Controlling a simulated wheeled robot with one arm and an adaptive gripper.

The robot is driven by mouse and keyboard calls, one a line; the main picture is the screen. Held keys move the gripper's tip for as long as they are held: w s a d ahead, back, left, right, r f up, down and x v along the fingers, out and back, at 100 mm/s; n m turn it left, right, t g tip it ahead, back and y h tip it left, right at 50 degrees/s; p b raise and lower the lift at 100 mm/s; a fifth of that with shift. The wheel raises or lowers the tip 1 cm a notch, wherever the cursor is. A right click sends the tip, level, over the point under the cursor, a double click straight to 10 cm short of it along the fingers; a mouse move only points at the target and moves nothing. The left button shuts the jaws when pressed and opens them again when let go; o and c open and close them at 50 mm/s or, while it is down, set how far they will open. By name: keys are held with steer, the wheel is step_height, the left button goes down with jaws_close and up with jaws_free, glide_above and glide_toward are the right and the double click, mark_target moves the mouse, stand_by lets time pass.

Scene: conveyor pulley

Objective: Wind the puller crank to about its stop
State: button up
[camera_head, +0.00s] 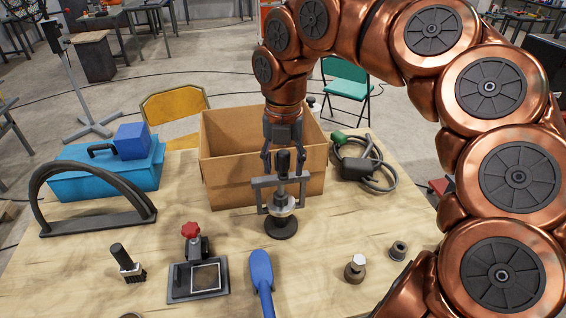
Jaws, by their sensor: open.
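The puller (281,205) stands upright on the wooden table, a grey frame over a round dark base (281,228). Its crank has a dark upright knob (283,162) at the top. My gripper (283,160) points down from above with its fingers open on either side of the knob. Whether the fingers touch the knob cannot be told from this view. The lower part of the crank is partly hidden in the puller frame.
A cardboard box (228,178) stands right behind the puller. A blue-handled tool (262,275) and a red-knobbed fixture (191,231) lie in front. A blue toolbox (75,180) is at left, a coiled cable (386,178) at right. Small metal parts (355,270) sit front right.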

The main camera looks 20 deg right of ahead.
step_height(320, 180, up, 10)
steer(key=shift+f, duration=0.25)
steer(key=shift+d+r, duration=0.1)
steer(key=shift+r, duration=1.05)
steer(key=shift+s+a+f+m, duration=0.2)
steer(key=shift+s+a+m, duration=0.1)
steer(key=shift+s+m, duration=0.2)
steer(key=s+a+f+m+g, duration=0.1)
steer(key=s+a+f+m, duration=0.1)
steer(key=s+f+m, duration=1.9)
steer(key=shift+s+a+m+g, duration=0.35)
steer(key=shift+s+m, duration=0.9)
steer(key=shift+m, duration=2.85)
